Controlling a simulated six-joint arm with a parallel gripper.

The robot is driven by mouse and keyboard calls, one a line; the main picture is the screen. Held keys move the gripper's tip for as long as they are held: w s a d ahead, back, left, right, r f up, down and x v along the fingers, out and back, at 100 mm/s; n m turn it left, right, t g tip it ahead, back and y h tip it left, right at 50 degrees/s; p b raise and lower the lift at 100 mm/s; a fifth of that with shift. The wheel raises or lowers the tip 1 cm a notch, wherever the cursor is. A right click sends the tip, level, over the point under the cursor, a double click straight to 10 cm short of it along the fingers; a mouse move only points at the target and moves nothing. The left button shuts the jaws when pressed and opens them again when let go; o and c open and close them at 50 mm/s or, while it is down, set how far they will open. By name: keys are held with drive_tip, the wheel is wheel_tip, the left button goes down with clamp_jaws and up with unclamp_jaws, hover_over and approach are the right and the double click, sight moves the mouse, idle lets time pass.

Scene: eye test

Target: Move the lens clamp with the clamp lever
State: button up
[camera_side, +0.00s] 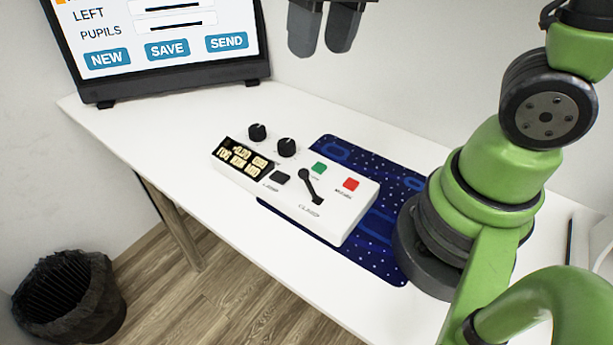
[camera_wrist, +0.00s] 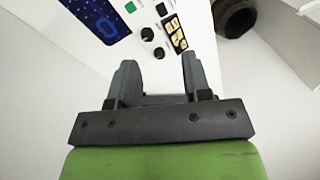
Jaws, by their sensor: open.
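The clamp lever (camera_side: 311,187) is a black lever with a round knob end on a white control box (camera_side: 345,223), above small lettering that seems to read CLAMP. It slants from upper left to lower right. I cannot see the lever in the wrist view, which shows only part of the box (camera_wrist: 197,15). My gripper (camera_side: 320,48) is open and empty, high above the table and behind the box, well apart from the lever. Its two dark fingers also show in the wrist view (camera_wrist: 158,62). I cannot make out a lens clamp in either view.
The box also has two black knobs (camera_side: 286,148), gold keys (camera_side: 243,160), a black switch (camera_side: 280,177), and green (camera_side: 319,168) and red (camera_side: 351,184) buttons. A blue patterned mat (camera_side: 385,258) lies under it. A screen (camera_side: 190,87) stands back left; a bin (camera_side: 70,290) is on the floor.

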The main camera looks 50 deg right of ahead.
sight(303, 170)
drive_tip(key=w+a+f+g+h, duration=0.1)
drive_tip(key=w+f+g, duration=0.15)
drive_tip(key=f, duration=0.35)
drive_tip(key=w+a+f+g+h, duration=0.1)
drive_tip(key=w+f+g, duration=0.15)
drive_tip(key=f, duration=0.35)
drive_tip(key=shift+n+g, duration=0.4)
drive_tip(key=x, duration=1)
drive_tip(key=shift+s+a+f, duration=0.2)
drive_tip(key=shift+s+a, duration=0.1)
drive_tip(key=shift+s, duration=0.05)
clamp_jaws()
